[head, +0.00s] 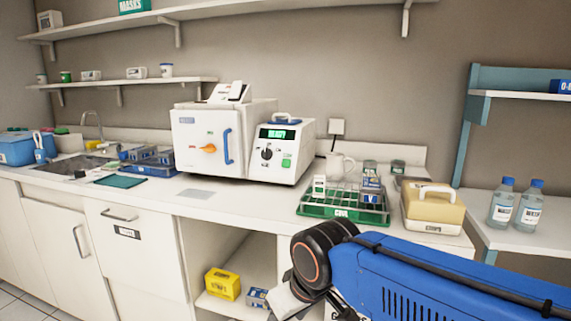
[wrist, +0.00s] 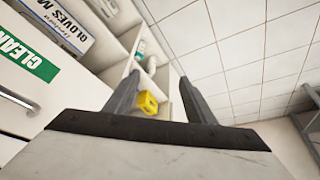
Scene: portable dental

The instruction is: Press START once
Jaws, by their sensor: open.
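A white machine stands on the counter with a control panel (head: 268,168) on its right part. The panel has a lit green display (head: 278,134) that seems to read READY, a black knob (head: 267,154) and a small green button (head: 286,163). The button's lettering is too small to read, so I cannot confirm it is START. My gripper (wrist: 160,92) is open and empty in the wrist view. In the head view it is low in front of the counter, partly hidden by my blue arm, well below and apart from the panel.
The machine's left part has a door with a blue handle (head: 227,146) and an orange knob (head: 207,148). A green rack (head: 330,212) and beige case (head: 432,209) stand to the right. A yellow box (head: 222,284) sits on the open shelf below, also between my fingers in the wrist view (wrist: 148,104).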

